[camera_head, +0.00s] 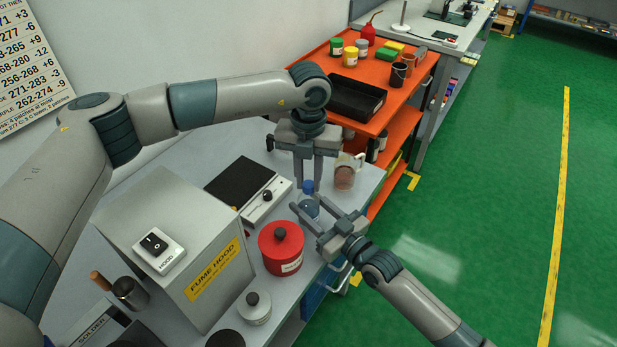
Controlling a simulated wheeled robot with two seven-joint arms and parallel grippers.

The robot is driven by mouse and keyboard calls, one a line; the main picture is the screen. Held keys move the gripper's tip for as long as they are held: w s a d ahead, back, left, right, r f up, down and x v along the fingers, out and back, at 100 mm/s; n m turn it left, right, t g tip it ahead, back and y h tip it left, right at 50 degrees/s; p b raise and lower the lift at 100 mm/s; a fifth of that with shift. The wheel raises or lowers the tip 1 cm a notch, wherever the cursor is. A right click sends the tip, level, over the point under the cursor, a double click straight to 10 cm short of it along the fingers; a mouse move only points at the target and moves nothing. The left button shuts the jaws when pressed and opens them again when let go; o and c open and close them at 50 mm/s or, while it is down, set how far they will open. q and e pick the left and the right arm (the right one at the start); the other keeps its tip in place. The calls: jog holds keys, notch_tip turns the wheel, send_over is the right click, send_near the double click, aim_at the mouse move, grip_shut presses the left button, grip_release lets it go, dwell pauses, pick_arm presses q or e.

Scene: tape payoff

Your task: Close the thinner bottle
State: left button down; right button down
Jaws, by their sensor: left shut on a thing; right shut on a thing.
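The thinner bottle (309,208) is a small clear bottle with bluish contents, standing near the right edge of the grey bench. Its blue cap (308,187) is at the top, in line with the bottle; I cannot tell whether it is seated on the neck. My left gripper (308,182) points straight down from above and is shut on the cap. My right gripper (309,212) reaches in from the lower right and is shut on the bottle's body. The fingers hide part of the bottle.
A red can (281,250) stands close in front of the bottle. A jar of pinkish liquid (345,175) stands behind it to the right. A device with a black plate (240,182) and the fume hood (185,240) lie left. An orange cart (395,105) stands beyond the bench.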

pick_arm(q)
jog(key=m, duration=0.7)
jog(key=shift+m, duration=0.3)
jog(key=m, duration=0.7)
jog(key=c, duration=1.5)
grip_release()
jog(key=shift+o, duration=0.2)
notch_tip(320, 180, up, 12)
